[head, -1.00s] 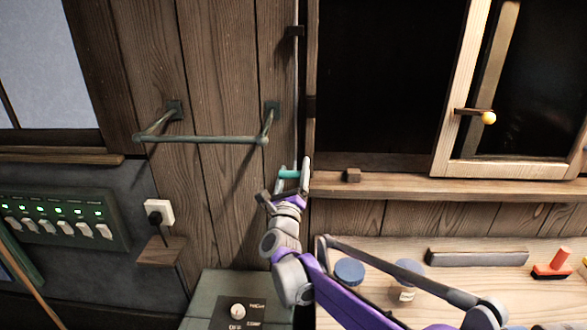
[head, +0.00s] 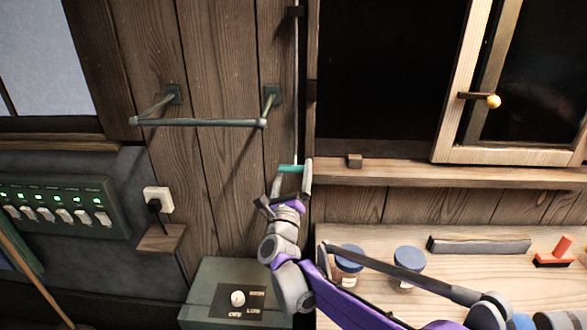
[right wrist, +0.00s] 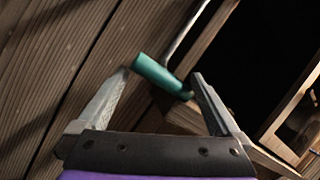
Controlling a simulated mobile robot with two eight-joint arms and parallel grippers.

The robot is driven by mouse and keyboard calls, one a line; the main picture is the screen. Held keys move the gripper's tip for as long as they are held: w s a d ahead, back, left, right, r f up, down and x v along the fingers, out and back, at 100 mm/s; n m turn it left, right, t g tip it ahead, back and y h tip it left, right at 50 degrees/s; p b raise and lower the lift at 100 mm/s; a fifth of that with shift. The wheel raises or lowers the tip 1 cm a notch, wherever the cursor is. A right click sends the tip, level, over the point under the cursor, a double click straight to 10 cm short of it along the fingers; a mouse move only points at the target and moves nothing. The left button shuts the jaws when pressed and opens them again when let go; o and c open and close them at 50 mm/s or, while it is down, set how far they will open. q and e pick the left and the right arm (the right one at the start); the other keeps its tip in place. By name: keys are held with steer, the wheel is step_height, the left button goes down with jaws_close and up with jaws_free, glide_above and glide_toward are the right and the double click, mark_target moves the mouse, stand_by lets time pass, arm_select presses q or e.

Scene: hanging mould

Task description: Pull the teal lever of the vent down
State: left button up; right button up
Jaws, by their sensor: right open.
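The teal lever (head: 291,168) is a short cylinder at the lower end of a thin metal rod that runs up the wooden wall. In the right wrist view the teal lever (right wrist: 160,75) lies between and just beyond my fingertips. My right gripper (head: 291,178) is open, its two fingers on either side of the lever from below. It also shows in the right wrist view (right wrist: 160,82), and nothing is clamped in it. I cannot tell whether a finger touches the lever. My left gripper is not in view. The vent itself is not clearly seen.
A metal rail (head: 200,122) sticks out from the wall at left. A window sill (head: 440,180) lies close on the right. Below are a grey-green box with a knob (head: 238,298) and a workbench with jars (head: 409,260). A switch panel (head: 60,205) is at far left.

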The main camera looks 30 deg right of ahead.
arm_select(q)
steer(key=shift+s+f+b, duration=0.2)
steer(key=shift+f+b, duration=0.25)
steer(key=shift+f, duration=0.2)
arm_select(e)
steer(key=v, duration=0.8)
steer(key=shift+s+a+f, duration=0.15)
steer(key=shift+s+a, duration=0.05)
steer(key=shift+a, duration=0.05)
